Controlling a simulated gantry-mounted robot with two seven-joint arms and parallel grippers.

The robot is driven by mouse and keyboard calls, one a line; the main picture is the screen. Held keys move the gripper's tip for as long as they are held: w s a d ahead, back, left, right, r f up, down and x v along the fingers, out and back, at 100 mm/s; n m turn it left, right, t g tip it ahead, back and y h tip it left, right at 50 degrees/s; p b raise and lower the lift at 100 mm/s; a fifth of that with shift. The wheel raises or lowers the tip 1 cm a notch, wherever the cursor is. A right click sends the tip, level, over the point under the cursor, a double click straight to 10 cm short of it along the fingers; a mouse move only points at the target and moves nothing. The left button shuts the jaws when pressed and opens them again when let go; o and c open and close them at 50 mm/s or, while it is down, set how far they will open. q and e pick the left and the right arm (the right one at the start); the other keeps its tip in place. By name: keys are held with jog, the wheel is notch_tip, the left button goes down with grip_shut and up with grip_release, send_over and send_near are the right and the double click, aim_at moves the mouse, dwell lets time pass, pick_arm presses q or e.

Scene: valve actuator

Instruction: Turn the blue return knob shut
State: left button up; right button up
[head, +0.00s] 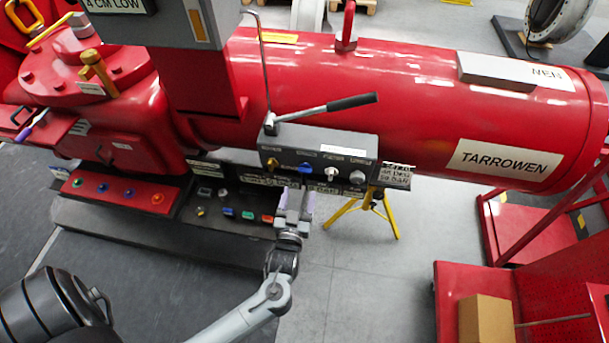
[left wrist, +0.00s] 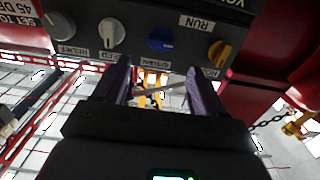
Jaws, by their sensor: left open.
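The blue return knob (head: 305,167) sits on the front of the grey control box, between a yellow knob and a pale knob. It also shows in the left wrist view (left wrist: 161,39), upside down, above and between my fingertips in the picture. My left gripper (head: 294,200) is just below the box in the head view, with its fingers pointing up towards the blue knob. In the left wrist view the gripper (left wrist: 160,85) is open, with a clear gap between its fingers, and does not touch the knob. The knob's turn position is hard to tell. My right gripper is not in view.
A yellow knob (left wrist: 219,52) and a pale grey knob (left wrist: 111,32) flank the blue one closely. A black-handled lever (head: 340,103) sticks out above the box. Coloured buttons (head: 247,214) are on a lower panel left of the gripper. A yellow tripod (head: 388,217) stands to the right.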

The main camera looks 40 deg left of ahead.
aim_at(305, 172)
pick_arm(q)
jog(key=x, duration=0.8)
jog(key=shift+w+a, duration=0.1)
jog(key=shift+w, duration=0.1)
jog(key=shift+c, duration=0.4)
jog(key=c, duration=1)
